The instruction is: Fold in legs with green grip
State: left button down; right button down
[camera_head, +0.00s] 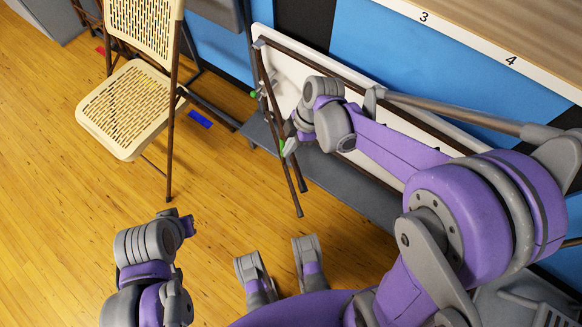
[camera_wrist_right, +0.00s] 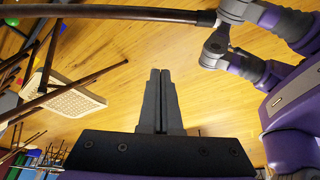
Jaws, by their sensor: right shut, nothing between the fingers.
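A folding table with a white top (camera_head: 285,68) stands on its long edge against the blue and black wall. Its dark brown legs (camera_head: 294,188) stick out from its left end, toward the floor in front. A small green grip (camera_head: 252,94) shows on the left side of these legs. Another bit of green (camera_head: 282,146) shows beside my right gripper (camera_head: 290,147), which is at the legs and partly hidden by its own wrist. In the right wrist view its fingers (camera_wrist_right: 160,72) are shut and empty. My left gripper (camera_head: 187,222) is low over the floor, far from the table; its fingers are unclear.
A cream folding chair (camera_head: 125,105) stands open at the left. A grey low shelf or platform (camera_head: 345,178) runs under the table. A numbered wooden-top counter (camera_head: 500,45) is at the upper right. A dark bar (camera_wrist_right: 110,12) crosses the wrist view's top.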

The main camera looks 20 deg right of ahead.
aim_at(293, 166)
notch_tip(293, 166, down, 10)
jog(key=b, duration=0.3)
jog(key=shift+d+f, duration=0.15)
jog(key=shift+d, duration=0.1)
jog(key=shift+w, duration=0.1)
jog(key=shift+d, duration=0.4)
jog(key=w+d+n+g, duration=0.1)
jog(key=w+d+n, duration=0.2)
jog(key=d, duration=1.4)
jog(key=shift+w+d, duration=0.2)
jog(key=shift+d, duration=0.1)
